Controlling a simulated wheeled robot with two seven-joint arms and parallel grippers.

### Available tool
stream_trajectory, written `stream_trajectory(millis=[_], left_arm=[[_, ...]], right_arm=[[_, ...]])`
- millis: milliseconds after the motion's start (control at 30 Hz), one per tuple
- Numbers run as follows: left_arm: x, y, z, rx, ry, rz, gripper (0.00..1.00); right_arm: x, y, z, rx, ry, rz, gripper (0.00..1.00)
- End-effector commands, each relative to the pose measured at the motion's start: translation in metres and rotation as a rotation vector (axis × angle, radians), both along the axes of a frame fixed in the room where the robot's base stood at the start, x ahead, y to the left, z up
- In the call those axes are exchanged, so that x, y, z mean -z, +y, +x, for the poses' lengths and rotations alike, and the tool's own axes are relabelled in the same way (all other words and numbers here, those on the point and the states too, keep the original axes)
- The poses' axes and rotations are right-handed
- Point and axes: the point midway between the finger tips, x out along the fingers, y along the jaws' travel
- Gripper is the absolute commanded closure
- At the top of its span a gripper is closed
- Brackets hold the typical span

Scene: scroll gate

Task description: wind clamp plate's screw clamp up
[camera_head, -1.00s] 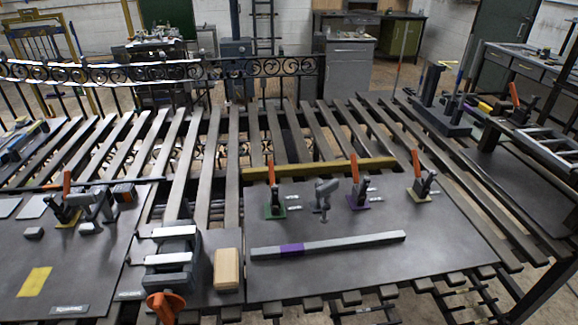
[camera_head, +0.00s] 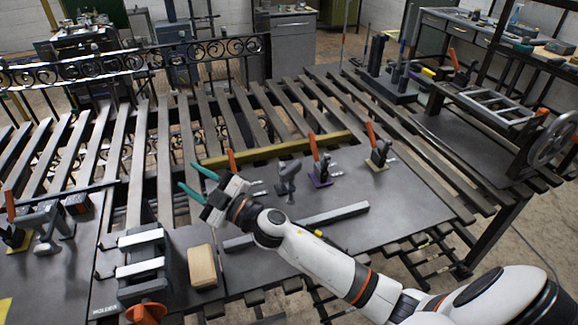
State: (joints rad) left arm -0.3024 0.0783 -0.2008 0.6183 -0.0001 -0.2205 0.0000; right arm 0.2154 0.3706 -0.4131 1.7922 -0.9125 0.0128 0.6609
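A dark plate (camera_head: 420,205) on the slatted table carries several clamps. A grey clamp (camera_head: 288,176) stands upright between orange-handled toggle clamps; it looks like the screw clamp, though its spindle is too small to make out. My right gripper (camera_head: 190,177) reaches in from the lower right, over the plate's left part. Its two green-tipped fingers are apart with nothing between them, pointing left, away from the grey clamp. The gripper is left of that clamp and not touching it. My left gripper is not in view.
My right forearm hides part of the plate and of a grey bar (camera_head: 335,214). A vise (camera_head: 140,262) and a wooden block (camera_head: 202,266) are at the front left.

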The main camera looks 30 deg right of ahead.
Motion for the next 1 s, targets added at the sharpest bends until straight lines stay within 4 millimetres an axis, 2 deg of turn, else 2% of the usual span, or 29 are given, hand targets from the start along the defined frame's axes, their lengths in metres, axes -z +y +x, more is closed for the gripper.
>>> stream_trajectory(millis=[33,67,200,267,367,467,567,700,800,900,1000], left_arm=[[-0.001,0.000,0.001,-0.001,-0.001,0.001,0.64],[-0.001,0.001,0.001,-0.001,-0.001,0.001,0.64],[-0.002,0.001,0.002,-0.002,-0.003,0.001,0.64],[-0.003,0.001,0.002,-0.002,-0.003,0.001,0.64],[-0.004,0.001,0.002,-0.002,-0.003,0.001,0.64],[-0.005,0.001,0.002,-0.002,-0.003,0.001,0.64],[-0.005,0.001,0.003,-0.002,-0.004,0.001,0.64],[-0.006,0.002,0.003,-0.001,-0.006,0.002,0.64],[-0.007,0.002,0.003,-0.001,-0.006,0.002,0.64],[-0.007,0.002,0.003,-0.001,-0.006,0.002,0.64],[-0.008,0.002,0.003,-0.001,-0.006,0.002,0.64]], right_arm=[[-0.012,0.013,0.007,-0.094,-0.057,-0.076,0.62],[-0.016,0.021,0.008,-0.155,-0.081,-0.123,0.62],[-0.013,0.045,0.015,-0.423,-0.112,-0.383,0.62],[-0.004,0.044,0.018,-0.522,-0.081,-0.510,0.62],[0.014,0.026,0.027,-0.648,0.028,-0.726,0.62],[0.030,-0.015,0.037,-0.721,0.211,-0.940,0.62],[0.034,-0.075,0.045,-0.727,0.454,-1.129,0.62],[0.018,-0.166,0.043,-0.645,0.826,-1.299,0.62],[0.001,-0.215,0.035,-0.565,1.043,-1.347,0.62],[-0.013,-0.245,0.027,-0.503,1.184,-1.362,0.62],[-0.019,-0.258,0.021,-0.475,1.250,-1.365,0.62]])
